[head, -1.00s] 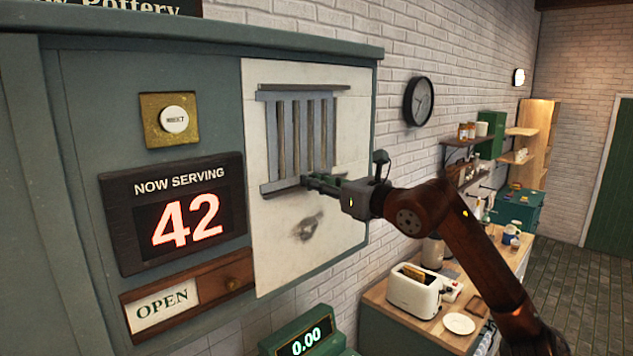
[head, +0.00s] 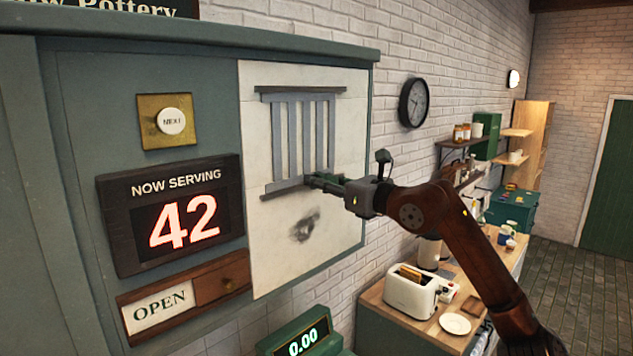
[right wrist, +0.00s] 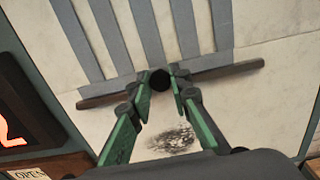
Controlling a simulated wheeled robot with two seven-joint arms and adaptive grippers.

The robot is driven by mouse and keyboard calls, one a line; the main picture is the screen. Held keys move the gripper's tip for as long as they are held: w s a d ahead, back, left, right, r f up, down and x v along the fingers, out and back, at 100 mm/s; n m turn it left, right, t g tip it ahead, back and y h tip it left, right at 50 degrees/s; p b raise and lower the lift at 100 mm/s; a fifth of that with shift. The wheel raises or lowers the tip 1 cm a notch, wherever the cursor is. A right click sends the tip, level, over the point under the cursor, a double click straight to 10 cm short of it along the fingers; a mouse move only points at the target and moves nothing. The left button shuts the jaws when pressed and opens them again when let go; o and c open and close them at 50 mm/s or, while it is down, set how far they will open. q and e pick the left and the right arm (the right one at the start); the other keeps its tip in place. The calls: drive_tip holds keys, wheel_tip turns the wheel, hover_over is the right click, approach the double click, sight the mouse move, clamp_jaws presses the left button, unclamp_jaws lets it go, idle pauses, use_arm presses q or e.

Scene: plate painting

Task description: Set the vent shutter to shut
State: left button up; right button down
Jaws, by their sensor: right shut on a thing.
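The vent shutter (head: 305,137) is a grey plate of upright slats on the pale wall panel, between a dark upper rail and a dark lower rail. No dark openings show between its slats, only pale strips like the panel. My right gripper (head: 312,181) is at its lower edge, shut on a small dark knob (right wrist: 159,80) there. The right wrist view shows the green fingers (right wrist: 162,93) on either side of the knob, above the lower rail (right wrist: 225,71). The fingers hide part of the knob in the head view. My left gripper is not in view.
Left of the panel are a round NEXT button (head: 171,121), a NOW SERVING display (head: 180,218) reading 42 and an OPEN slider sign (head: 163,305). A dark smudge (head: 304,226) marks the panel below the vent. A toaster (head: 410,292) stands on the counter at right.

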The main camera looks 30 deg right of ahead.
drive_tip(key=c, duration=2.1)
unclamp_jaws()
drive_tip(key=shift+d+r, duration=0.1)
drive_tip(key=shift+d, duration=0.1)
drive_tip(key=o, duration=0.3)
drive_tip(key=shift+d, duration=0.15)
drive_tip(key=v, duration=1.2)
